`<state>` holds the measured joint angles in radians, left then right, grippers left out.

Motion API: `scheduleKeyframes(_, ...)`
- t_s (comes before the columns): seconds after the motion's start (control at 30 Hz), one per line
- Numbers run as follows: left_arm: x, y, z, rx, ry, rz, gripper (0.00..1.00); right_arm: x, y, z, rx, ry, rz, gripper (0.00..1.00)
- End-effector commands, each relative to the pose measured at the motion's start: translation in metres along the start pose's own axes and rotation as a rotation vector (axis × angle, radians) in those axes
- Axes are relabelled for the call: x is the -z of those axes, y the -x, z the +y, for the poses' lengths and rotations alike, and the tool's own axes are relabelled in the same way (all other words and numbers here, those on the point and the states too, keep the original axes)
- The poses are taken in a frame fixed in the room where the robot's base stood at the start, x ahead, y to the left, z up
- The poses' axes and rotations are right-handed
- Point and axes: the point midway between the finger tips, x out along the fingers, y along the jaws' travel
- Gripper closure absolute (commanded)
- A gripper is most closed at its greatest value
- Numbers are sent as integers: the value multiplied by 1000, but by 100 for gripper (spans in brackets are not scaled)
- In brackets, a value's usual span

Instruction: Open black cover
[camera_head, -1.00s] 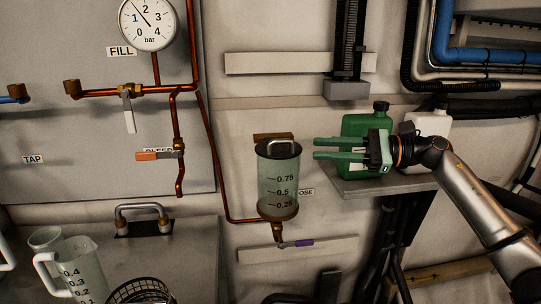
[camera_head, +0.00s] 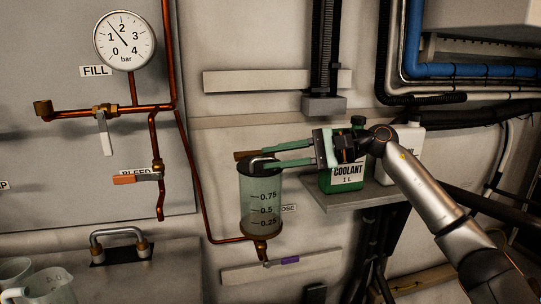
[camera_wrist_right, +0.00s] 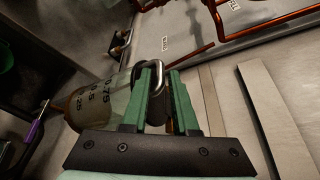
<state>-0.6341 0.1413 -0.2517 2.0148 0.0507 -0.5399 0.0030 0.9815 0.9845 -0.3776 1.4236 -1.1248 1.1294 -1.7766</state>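The black cover (camera_head: 262,168) sits on top of a clear graduated cylinder (camera_head: 262,205) fixed to the wall, with a metal loop handle (camera_head: 262,159) on it. My right gripper (camera_head: 250,158) comes in from the right at the height of this handle. Its two green fingers are apart. In the right wrist view the fingers (camera_wrist_right: 165,70) reach over the cover, with the metal handle (camera_wrist_right: 155,72) at their tips, partly hidden by them. Whether they touch the handle cannot be told. The cover looks seated on the cylinder. My left gripper is not in view.
A green coolant bottle (camera_head: 345,178) and a white bottle (camera_head: 405,145) stand on a shelf (camera_head: 335,197) right of the cylinder, under my right arm. Copper pipes and a pressure gauge (camera_head: 125,40) are on the left. Measuring jugs (camera_head: 50,287) stand at lower left.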

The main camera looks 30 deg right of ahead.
Motion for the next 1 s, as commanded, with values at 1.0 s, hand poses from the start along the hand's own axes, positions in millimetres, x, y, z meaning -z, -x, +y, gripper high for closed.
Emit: scheduleKeyframes(1.0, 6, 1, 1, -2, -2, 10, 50, 0, -13, 0, 1, 0, 1, 100)
